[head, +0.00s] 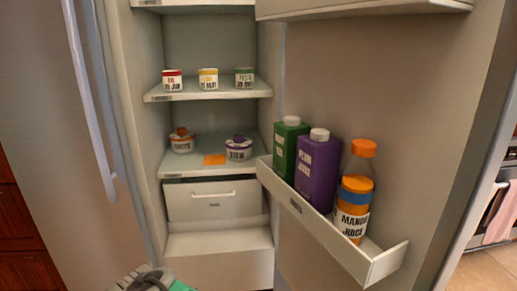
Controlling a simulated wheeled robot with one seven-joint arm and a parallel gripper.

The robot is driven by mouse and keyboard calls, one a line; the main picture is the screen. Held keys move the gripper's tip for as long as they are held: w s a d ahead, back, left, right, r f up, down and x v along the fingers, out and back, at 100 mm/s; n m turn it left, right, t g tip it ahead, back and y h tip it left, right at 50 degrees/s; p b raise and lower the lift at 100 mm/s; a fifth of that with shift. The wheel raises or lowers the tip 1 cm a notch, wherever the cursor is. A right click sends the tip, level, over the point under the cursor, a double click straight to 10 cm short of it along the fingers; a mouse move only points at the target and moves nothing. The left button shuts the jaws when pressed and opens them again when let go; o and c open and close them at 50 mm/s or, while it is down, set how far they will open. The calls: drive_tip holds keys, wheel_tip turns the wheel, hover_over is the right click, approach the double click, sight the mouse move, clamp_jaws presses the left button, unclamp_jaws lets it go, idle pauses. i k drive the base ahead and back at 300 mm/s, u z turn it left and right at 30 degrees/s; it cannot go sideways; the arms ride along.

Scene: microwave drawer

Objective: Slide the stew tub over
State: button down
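Two tubs stand on the middle shelf (200,167) of an open fridge. The left tub (182,145) is white with an orange band and an orange-brown top. The right tub (238,151) is white and purple with a purple top. Their labels are too small to read, so I cannot tell which is the stew tub. A grey and green part of my arm shows at the bottom edge; my gripper's fingers are not visible.
A closed drawer (213,206) sits below the tubs. The open door's bin (325,221) holds a green carton, a purple carton and an orange juice bottle (355,195).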

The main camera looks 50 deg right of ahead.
sight(238, 153)
drive_tip(key=z, duration=0.2)
drive_tip(key=i, duration=1.1)
drive_tip(key=u, duration=0.7)
